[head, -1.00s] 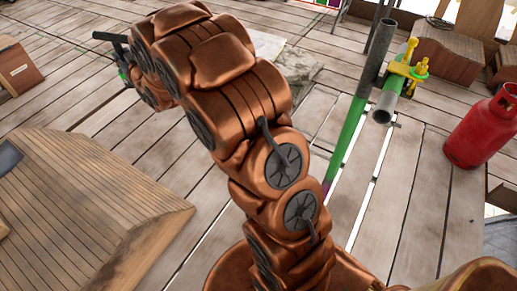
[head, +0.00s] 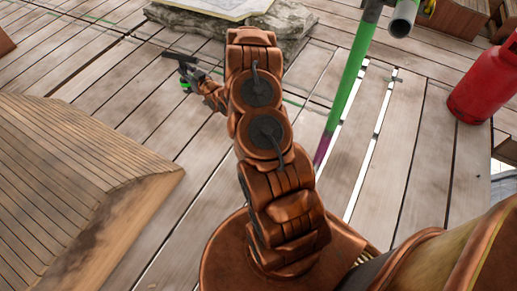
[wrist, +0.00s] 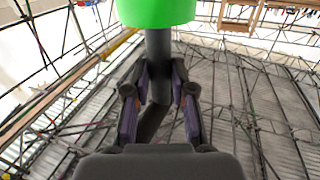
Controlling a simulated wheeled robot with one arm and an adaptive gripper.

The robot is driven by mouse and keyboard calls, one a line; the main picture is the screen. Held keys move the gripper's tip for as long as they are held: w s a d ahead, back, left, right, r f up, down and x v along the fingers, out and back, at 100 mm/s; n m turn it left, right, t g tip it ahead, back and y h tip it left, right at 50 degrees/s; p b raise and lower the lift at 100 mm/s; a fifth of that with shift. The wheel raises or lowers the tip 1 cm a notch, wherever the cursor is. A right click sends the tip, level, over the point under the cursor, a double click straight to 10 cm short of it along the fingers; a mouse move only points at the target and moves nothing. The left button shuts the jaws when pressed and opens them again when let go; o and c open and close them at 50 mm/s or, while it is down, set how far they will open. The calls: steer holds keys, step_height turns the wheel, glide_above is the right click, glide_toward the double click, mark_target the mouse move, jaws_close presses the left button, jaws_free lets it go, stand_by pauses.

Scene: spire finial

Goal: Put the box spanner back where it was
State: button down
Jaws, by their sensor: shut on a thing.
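The box spanner (head: 178,56) shows in the head view as a small dark bar at the end of my arm, above the plank floor. In the wrist view, its dark shaft (wrist: 158,55) stands between the fingers, with a bright green part (wrist: 157,10) at the top edge of the picture. My gripper (wrist: 160,85) is shut on the shaft; its fingers touch it from both sides. In the head view my gripper (head: 190,74) is small and partly hidden by the spanner. The spanner's far end is out of the wrist view.
A pale stone slab (head: 290,25) lies behind my arm. A red gas cylinder (head: 482,88) stands at far right. A sloped wooden structure (head: 80,180) fills the left. Bare planks (head: 130,110) lie between.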

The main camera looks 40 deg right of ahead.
steer(key=s+d+f+b, duration=0.3)
steer(key=s+f, duration=0.1)
steer(key=f, duration=0.3)
steer(key=s+d+f+m+h+b, duration=0.1)
steer(key=s+d+f+b, duration=0.2)
steer(key=f, duration=0.5)
steer(key=s+d+f+b, duration=0.2)
steer(key=s+d+f, duration=0.1)
steer(key=s+f, duration=0.3)
steer(key=s+d+f+m+h+b, duration=0.1)
steer(key=s+d+f+h+b, duration=0.15)
steer(key=s+f+b, duration=1.1)
steer(key=w+d+f+b, duration=0.5)
steer(key=w+d+f, duration=0.2)
steer(key=d+f, duration=0.3)
steer(key=shift+w+d+f+y+b, duration=0.35)
steer(key=shift+w+f+b, duration=0.05)
steer(key=shift+f, duration=0.45)
steer(key=c, duration=1)
jaws_free()
steer(key=shift+f, duration=0.15)
